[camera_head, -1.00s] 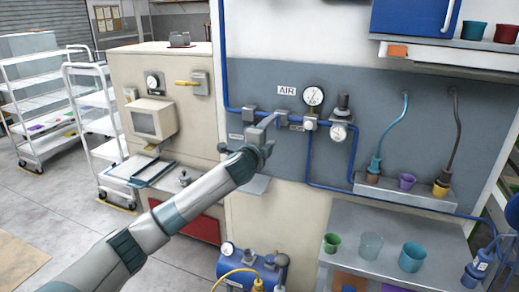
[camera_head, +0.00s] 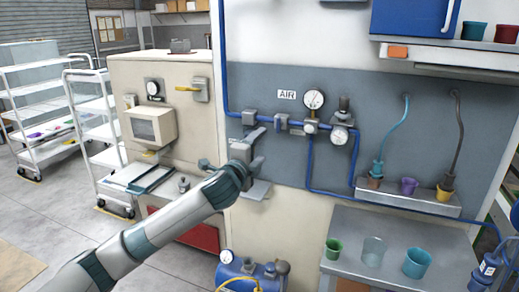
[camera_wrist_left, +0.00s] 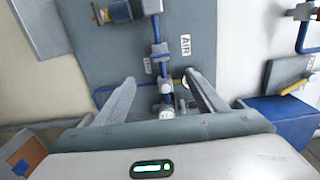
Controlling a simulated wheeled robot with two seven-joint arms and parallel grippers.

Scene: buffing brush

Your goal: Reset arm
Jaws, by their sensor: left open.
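My left arm comes in from the left in the head view, with its left gripper (camera_head: 250,150) in front of the grey wall panel (camera_head: 285,160). The gripper is below the blue air pipe (camera_head: 236,113) and the AIR sign (camera_head: 286,95). In the left wrist view both fingers of the left gripper (camera_wrist_left: 160,80) stand apart, with nothing held between them. The pipe fittings (camera_wrist_left: 160,52) and the AIR sign (camera_wrist_left: 185,45) show beyond the fingers. My right gripper is in neither view.
Gauges (camera_head: 314,98) sit on the pipe to the right. A small shelf (camera_head: 408,200) holds cups and hoses. A lower bench (camera_head: 345,215) bears several cups. A blue compressor (camera_head: 245,270) stands below. A beige machine (camera_head: 130,75) and white carts (camera_head: 35,90) are at left.

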